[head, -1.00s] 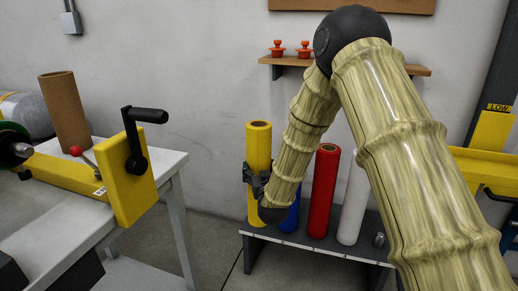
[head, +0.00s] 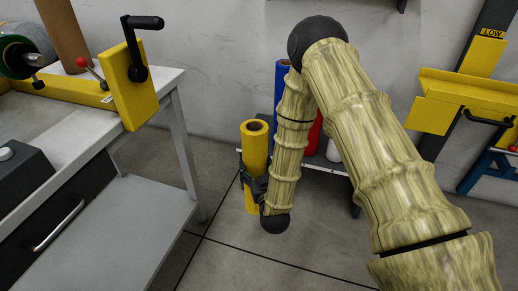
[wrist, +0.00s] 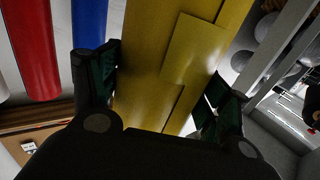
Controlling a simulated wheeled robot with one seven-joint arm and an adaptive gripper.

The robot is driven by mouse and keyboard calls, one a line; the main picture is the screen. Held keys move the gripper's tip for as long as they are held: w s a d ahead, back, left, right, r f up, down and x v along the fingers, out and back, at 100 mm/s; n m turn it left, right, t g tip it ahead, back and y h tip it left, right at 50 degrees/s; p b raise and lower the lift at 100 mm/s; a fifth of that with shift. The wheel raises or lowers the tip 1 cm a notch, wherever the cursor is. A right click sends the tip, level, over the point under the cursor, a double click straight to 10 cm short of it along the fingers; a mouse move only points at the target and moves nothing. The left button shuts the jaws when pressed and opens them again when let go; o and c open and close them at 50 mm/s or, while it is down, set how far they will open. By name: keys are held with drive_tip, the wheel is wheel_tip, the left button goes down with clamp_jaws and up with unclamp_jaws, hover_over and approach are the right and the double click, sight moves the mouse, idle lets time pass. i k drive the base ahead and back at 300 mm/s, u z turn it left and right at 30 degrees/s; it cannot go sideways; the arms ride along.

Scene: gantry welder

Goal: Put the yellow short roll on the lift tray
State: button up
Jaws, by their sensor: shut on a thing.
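The yellow short roll (head: 256,150) stands upright in my gripper (head: 256,184), to the left of my arm in the head view. In the wrist view the yellow roll (wrist: 170,60) fills the middle, with my gripper's fingers (wrist: 160,95) on both sides of it. My gripper is shut on the roll around its middle. The roll is in front of the low rack and looks clear of it. A yellow tray on a dark post, likely the lift tray (head: 462,95), is at the right of the head view, apart from the roll.
A low rack (head: 325,164) behind holds a blue roll (head: 281,85), a red roll (head: 314,135) and a white roll (head: 333,150). Open floor (head: 250,262) lies between.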

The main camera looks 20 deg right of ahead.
sight(482, 95)
drive_tip(key=k, duration=0.55)
drive_tip(key=z, duration=2.25)
drive_tip(key=i, duration=0.6)
drive_tip(key=u, duration=1.55)
